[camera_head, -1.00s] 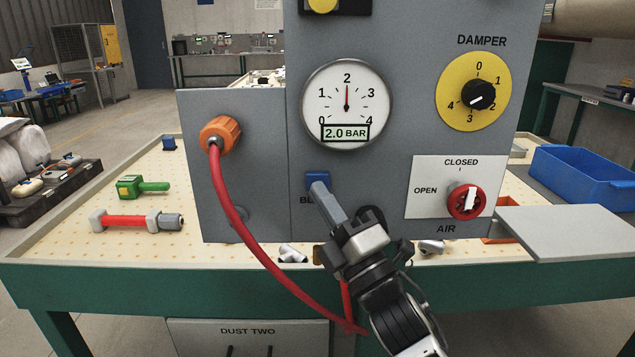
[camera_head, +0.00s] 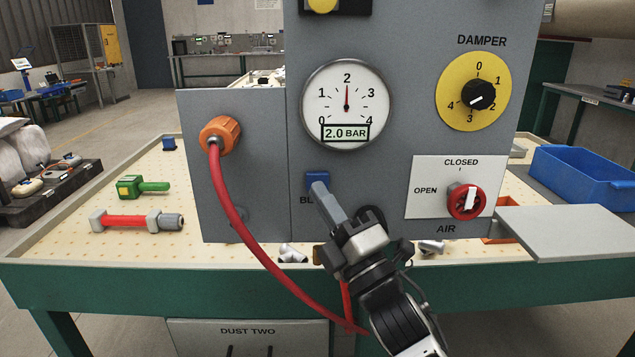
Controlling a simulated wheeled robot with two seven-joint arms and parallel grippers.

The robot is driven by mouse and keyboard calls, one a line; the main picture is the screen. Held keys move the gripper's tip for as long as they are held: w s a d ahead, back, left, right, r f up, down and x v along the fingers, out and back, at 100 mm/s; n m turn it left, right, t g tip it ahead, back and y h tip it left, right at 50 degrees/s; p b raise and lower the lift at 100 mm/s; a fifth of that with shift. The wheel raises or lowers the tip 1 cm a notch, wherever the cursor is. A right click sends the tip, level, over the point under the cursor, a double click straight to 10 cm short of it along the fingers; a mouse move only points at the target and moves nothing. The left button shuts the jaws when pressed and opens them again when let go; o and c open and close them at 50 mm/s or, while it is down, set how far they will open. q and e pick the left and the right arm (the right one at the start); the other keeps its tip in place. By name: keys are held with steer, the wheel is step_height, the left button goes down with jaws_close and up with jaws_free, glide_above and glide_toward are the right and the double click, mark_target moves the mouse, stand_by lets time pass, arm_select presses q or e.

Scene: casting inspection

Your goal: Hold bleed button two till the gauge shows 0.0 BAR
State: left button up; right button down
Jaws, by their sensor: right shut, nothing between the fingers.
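The blue bleed button (camera_head: 317,179) sits on the grey panel below the gauge, above a label that my gripper partly hides. My right gripper (camera_head: 320,187) is shut with nothing in it. Its tips are at the lower part of the button; whether they press it I cannot tell. The round white gauge (camera_head: 347,104) has its needle pointing up at 2, and its display reads 2.0 BAR. My left gripper is not in view.
An orange fitting (camera_head: 220,135) with a red hose (camera_head: 235,215) hangs left of the button. The yellow damper dial (camera_head: 472,91) and red air valve knob (camera_head: 466,201) are on the right. A grey shelf (camera_head: 570,232) juts out at the lower right.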

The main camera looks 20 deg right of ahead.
steer(key=shift+w, duration=0.2)
steer(key=shift+w+d, duration=0.15)
steer(key=shift+w, duration=0.1)
steer(key=shift+w+d, duration=0.1)
steer(key=shift+w, duration=0.25)
stand_by(0.8)
steer(key=shift+s, duration=0.2)
stand_by(1.4)
steer(key=shift+s+a, duration=0.25)
steer(key=shift+s, duration=0.35)
steer(key=s, duration=0.2)
steer(key=s+a, duration=0.1)
steer(key=s, duration=0.1)
steer(key=shift+s+a, duration=0.15)
steer(key=shift+s, duration=0.25)
